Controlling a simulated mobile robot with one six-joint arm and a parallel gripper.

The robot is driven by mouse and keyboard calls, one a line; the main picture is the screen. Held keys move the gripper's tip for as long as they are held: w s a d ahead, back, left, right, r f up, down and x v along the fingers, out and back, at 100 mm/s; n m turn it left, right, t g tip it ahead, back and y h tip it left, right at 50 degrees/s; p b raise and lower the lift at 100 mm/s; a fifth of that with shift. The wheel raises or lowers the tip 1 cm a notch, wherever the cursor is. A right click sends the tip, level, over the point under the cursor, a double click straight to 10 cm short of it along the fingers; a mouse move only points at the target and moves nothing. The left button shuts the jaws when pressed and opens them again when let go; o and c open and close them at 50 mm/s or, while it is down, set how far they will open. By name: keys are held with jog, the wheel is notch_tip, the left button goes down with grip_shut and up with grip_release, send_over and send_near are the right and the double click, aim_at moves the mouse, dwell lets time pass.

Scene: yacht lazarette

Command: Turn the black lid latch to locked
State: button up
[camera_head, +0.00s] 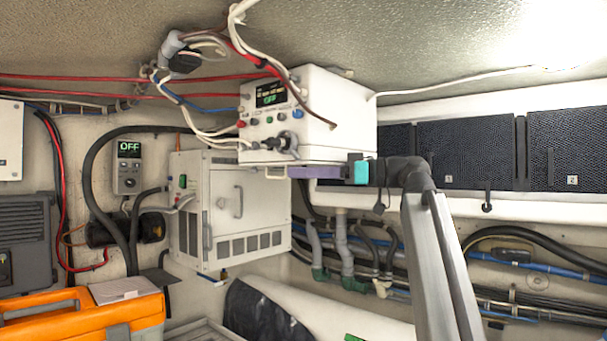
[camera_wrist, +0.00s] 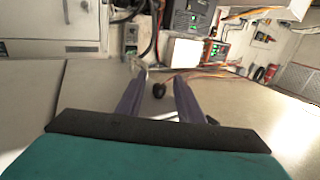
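My gripper (camera_head: 300,173) shows in the head view as purple fingers on a teal block, pointing left just under the white control box. In the wrist view my gripper (camera_wrist: 160,82) has its two purple fingers apart, with nothing held between them. A small dark rounded piece (camera_wrist: 159,91) appears in the gap, beyond a pale surface; I cannot tell whether it is the lid latch. In the head view, small black catches (camera_head: 487,207) hang below the dark bin panels at the right. No latch can be clearly identified, nor its setting.
The white control box (camera_head: 345,107) is directly above my gripper. A white cabinet (camera_head: 221,195) with handles stands at the left. An orange case (camera_head: 75,318) lies at lower left. Cables and hoses run along the walls. Dark numbered panels (camera_head: 463,148) line the right side.

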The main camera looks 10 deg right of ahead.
jog(key=shift+d, duration=0.1)
jog(key=b+v, duration=0.2)
jog(key=v, duration=1.1)
jog(key=shift+d, duration=0.35)
jog(key=shift+s, duration=0.1)
